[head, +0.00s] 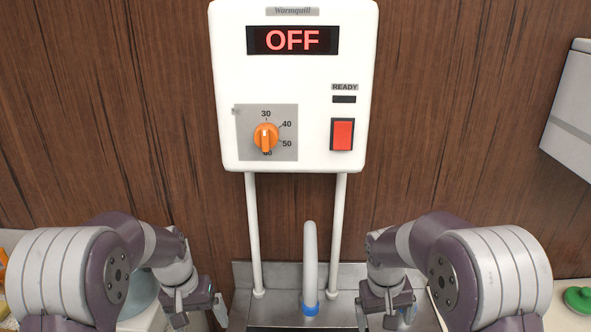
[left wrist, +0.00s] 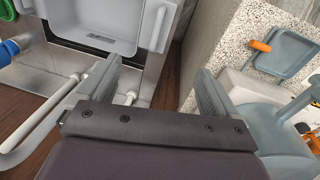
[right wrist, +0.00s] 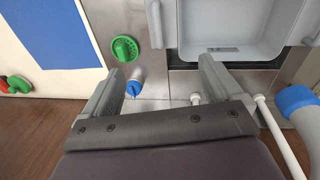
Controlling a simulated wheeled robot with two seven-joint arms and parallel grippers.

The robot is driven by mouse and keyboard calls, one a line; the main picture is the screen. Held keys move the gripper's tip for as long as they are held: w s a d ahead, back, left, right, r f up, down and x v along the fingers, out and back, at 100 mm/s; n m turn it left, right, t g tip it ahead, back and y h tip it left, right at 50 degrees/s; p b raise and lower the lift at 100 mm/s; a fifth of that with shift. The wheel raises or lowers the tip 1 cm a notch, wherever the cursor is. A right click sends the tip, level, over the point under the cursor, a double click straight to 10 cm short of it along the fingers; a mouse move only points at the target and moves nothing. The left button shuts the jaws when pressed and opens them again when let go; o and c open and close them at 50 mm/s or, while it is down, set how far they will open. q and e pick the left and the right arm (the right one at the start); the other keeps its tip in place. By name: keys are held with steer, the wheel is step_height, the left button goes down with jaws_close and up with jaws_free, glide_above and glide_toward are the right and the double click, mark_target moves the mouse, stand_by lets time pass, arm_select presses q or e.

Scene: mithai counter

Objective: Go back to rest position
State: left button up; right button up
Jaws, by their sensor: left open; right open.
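My left gripper (head: 201,315) hangs at the lower left of the head view, below the white heater box. Its two fingers stand apart with nothing between them, as the left wrist view (left wrist: 158,80) also shows. My right gripper (head: 386,315) hangs at the lower right, also with its fingers apart and empty, as in the right wrist view (right wrist: 158,75). The white heater box (head: 312,95) on the wall reads OFF, with an orange dial (head: 265,137) and a red switch (head: 342,135). Neither gripper visibly touches anything.
A grey basin (left wrist: 95,25) lies ahead of both grippers. A white spout with a blue collar (head: 310,305) stands between the arms. A green knob (right wrist: 125,48) is on the metal panel.

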arm_select(q)
steer(key=s+f+b, duration=0.2)
steer(key=s, duration=0.6)
steer(key=s+d+f+t+y+b, duration=0.1)
steer(key=s+f+b, duration=0.1)
steer(key=s, duration=0.6)
steer(key=shift+s+f+m+y, duration=0.25)
steer(key=shift+s+m+y, duration=0.05)
steer(key=shift+s+m, duration=0.1)
arm_select(e)
steer(key=s+f, duration=0.2)
steer(key=s, duration=0.6)
steer(key=s+f+t+y, duration=0.1)
steer(key=s+f, duration=0.1)
steer(key=s, duration=0.6)
steer(key=shift+s+a+f+y, duration=0.25)
steer(key=shift+s+a+y, duration=0.05)
steer(key=shift+a, duration=0.05)
arm_select(q)
steer(key=shift+w+f, duration=0.1)
steer(key=shift+w, duration=0.15)
arm_select(e)
steer(key=shift+w, duration=0.2)
arm_select(q)
steer(key=shift+s, duration=0.1)
arm_select(e)
steer(key=shift+s, duration=0.1)
